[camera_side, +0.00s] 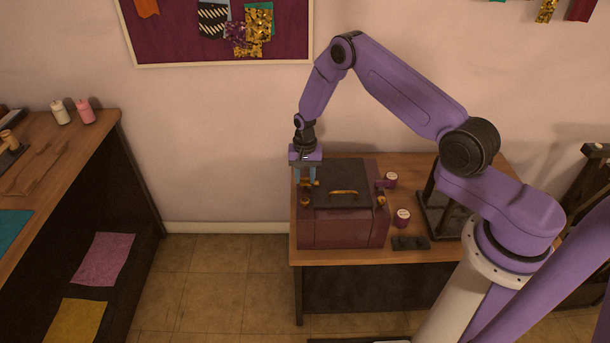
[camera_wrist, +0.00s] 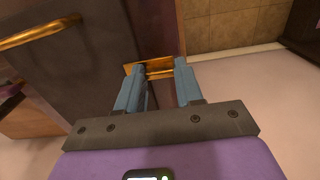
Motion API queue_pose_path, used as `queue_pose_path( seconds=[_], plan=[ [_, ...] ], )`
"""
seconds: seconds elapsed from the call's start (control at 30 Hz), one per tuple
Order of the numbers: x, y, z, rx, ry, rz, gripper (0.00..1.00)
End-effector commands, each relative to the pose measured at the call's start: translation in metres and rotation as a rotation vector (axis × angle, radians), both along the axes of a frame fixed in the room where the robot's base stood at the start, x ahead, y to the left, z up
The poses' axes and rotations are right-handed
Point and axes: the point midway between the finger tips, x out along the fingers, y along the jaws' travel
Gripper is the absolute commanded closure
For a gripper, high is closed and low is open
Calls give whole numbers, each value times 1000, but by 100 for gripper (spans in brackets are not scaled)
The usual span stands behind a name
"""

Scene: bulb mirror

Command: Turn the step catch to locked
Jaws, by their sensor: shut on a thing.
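A dark maroon box (camera_side: 335,233) with a black lid stands on the wooden table. The lid (camera_side: 342,208) carries a brass handle (camera_side: 343,192), which also shows at the upper left of the wrist view (camera_wrist: 38,34). My gripper (camera_side: 306,178) points down at the box's left edge. In the wrist view its blue fingers (camera_wrist: 160,72) are at a brass fitting (camera_wrist: 160,66), apparently the step catch, and are shut on a part of it. The fingers hide much of that part, and I cannot read its turned position. Other brass pieces (camera_side: 305,202) show just below the fingers in the side view.
Two small round pots (camera_side: 401,218) (camera_side: 390,180) and a dark block (camera_side: 410,243) are right of the box. A dark stand (camera_side: 437,205) is farther right. Another bench (camera_side: 75,145) stands at the left, with open floor between.

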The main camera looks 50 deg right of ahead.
Motion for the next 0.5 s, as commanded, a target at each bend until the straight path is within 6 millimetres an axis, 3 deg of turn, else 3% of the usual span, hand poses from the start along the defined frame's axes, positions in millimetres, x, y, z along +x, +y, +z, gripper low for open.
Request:
queue_pose_path(
  seconds=[0.07, 0.1, 0.17, 0.5],
  plan=[
    [0, 0, 1, 1, -1, -4, 94],
    [0, 0, 1, 1, -1, -4, 57],
    [0, 0, 1, 1, -1, -3, 38],
    [0, 0, 2, 1, -1, -1, 38]
  ],
)
